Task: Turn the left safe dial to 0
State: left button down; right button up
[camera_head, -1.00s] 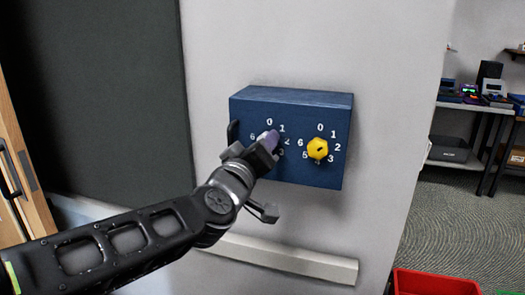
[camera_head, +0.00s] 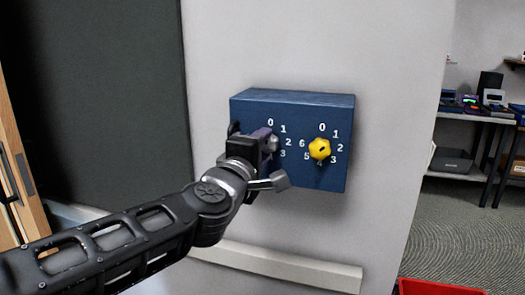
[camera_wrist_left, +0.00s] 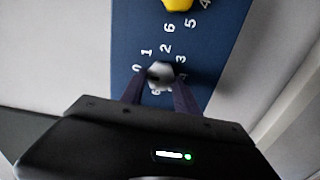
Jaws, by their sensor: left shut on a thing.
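A blue safe box (camera_head: 300,98) is fixed to the pale wall. Its left dial (camera_head: 273,143) is a small silver knob with numbers around it, partly hidden by my gripper. My left gripper (camera_head: 265,142) is at this dial, with its two fingers on either side of the knob, shut on it. In the left wrist view the silver knob (camera_wrist_left: 160,73) sits between the dark purple fingers (camera_wrist_left: 160,92). The dial's pointer direction cannot be made out. The right dial (camera_head: 320,149) is a yellow knob and stands free. My right gripper is not in view.
A dark panel (camera_head: 95,90) covers the wall on the left. A pale ledge (camera_head: 280,262) runs below the safe. A red bin (camera_head: 440,287) is at the bottom right, and shelves with small devices (camera_head: 480,108) stand further back.

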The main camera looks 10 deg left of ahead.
pick_arm(q)
jog(key=shift+n, duration=0.3)
jog(key=c, duration=0.9)
grip_release()
jog(key=s, duration=0.5)
jog(key=s+p, duration=0.1)
jog(key=s, duration=0.1)
jog(key=shift+s+a, duration=0.25)
jog(key=shift+s, duration=0.15)
